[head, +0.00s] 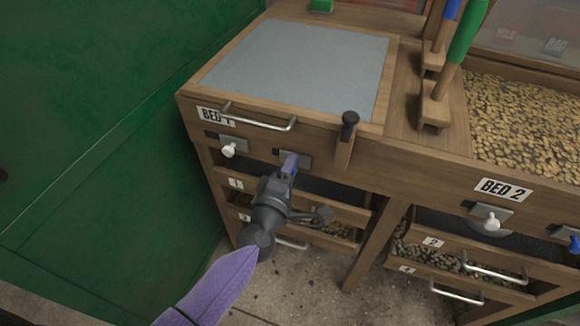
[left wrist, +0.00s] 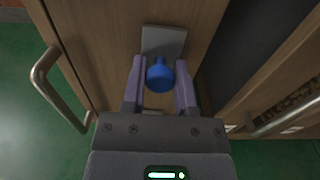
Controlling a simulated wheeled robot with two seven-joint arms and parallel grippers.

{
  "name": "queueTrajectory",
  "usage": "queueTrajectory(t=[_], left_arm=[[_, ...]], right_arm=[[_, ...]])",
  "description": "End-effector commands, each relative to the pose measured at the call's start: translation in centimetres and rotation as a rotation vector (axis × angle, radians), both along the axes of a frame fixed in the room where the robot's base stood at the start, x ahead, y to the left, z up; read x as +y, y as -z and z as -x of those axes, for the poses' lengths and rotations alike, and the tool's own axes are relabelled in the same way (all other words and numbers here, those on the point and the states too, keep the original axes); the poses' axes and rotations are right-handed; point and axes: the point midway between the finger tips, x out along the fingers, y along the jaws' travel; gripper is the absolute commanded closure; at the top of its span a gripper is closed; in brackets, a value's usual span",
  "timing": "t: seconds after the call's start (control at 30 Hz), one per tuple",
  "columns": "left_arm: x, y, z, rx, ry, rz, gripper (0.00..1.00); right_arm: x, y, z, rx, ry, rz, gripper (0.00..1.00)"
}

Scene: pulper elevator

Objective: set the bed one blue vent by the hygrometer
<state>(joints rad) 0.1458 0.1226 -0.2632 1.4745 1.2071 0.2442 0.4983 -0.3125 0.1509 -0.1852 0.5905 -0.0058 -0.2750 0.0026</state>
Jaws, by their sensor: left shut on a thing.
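The blue vent knob (left wrist: 160,77) of bed one sits on a grey plate (left wrist: 163,40) on the wooden front. My left gripper (left wrist: 160,84) has its two purple fingers on either side of the knob and is shut on it. In the head view my left gripper (head: 290,166) reaches the plate below the bed one lid, and only a little blue shows there. The BED 1 label (head: 216,116) is to the upper left, above a white knob (head: 229,150). I cannot make out a hygrometer. My right gripper is not in view.
A metal handle (head: 258,117) and a black-topped lever (head: 348,126) stick out near the gripper. Drawers with coffee-like beans (head: 330,230) are below. Bed two (head: 520,120), full of beans, is at right. A green wall (head: 90,100) stands at left.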

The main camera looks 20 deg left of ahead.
Motion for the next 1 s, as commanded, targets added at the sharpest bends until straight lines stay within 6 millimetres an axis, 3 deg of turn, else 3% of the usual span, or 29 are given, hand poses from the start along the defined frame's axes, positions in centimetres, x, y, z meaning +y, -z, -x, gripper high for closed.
queueTrajectory(t=[0.23, 0.47, 0.5, 0.67, 1.0], left_arm=[[-2.8, -0.1, 0.1, 0.0, 0.0, 0.004, 1.0], [-3.0, 0.0, 0.1, 0.0, 0.003, 0.001, 1.0], [-3.1, 0.0, 0.1, 0.001, 0.004, 0.001, 0.62], [-3.0, 0.0, 0.1, 0.0, 0.002, 0.0, 0.28], [-2.9, -0.1, 0.5, 0.0, 0.001, -0.001, 0.27]], right_arm=[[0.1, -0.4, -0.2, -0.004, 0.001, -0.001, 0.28], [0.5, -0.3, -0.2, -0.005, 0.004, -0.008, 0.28], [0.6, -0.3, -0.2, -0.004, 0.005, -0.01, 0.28], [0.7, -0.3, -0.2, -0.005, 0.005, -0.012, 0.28], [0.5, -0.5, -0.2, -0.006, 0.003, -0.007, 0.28]])
